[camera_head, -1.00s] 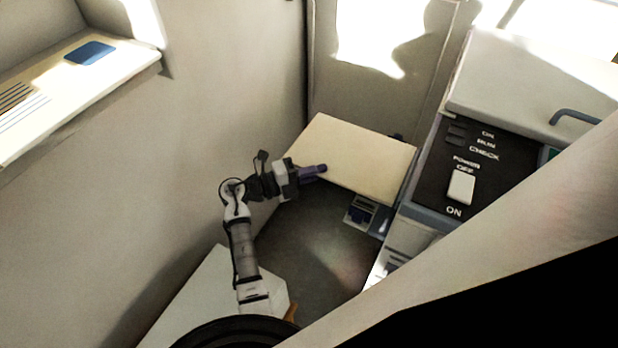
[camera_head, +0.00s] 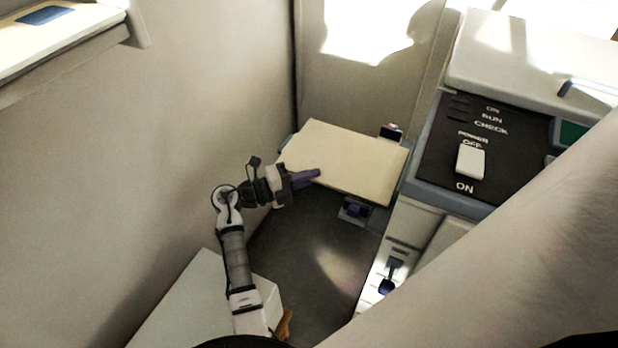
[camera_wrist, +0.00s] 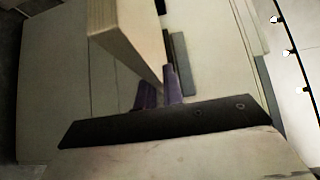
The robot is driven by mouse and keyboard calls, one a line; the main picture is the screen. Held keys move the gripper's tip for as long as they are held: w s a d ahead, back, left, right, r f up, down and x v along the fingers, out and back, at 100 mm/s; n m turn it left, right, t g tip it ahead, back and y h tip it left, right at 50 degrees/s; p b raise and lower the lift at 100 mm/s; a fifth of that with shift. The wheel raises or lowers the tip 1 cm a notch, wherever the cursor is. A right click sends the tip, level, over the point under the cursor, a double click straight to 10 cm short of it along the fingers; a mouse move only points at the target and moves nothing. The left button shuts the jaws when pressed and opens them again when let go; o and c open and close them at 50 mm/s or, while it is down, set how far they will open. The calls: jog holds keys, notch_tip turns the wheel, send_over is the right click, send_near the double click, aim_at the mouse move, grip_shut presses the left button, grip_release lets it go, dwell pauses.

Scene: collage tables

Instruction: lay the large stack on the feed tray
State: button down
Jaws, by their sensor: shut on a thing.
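The large stack (camera_head: 345,160) is a thick cream slab, lying about flat beside the machine in the head view. My gripper (camera_head: 308,177) has its purple fingers shut on the stack's near left edge. In the wrist view the stack (camera_wrist: 125,30) runs up from between the purple fingers (camera_wrist: 160,90). The feed tray is mostly hidden under the stack; a bluish edge (camera_head: 284,151) at the stack's left seems to be part of it. I cannot tell whether the stack touches the tray.
The machine (camera_head: 470,150) with its dark switch panel stands close to the stack's right. A dark knob (camera_head: 391,132) shows behind the stack, and a blue-grey fitting (camera_head: 354,209) shows below its front edge. A wall is at the left, with a shelf (camera_head: 85,35) high up.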

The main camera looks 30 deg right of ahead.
jog(key=c, duration=1.5)
grip_release()
jog(key=shift+o, duration=0.2)
jog(key=b+v, duration=0.3)
jog(key=v, duration=1)
jog(key=shift+a, duration=0.4)
jog(key=shift+w, duration=0.1)
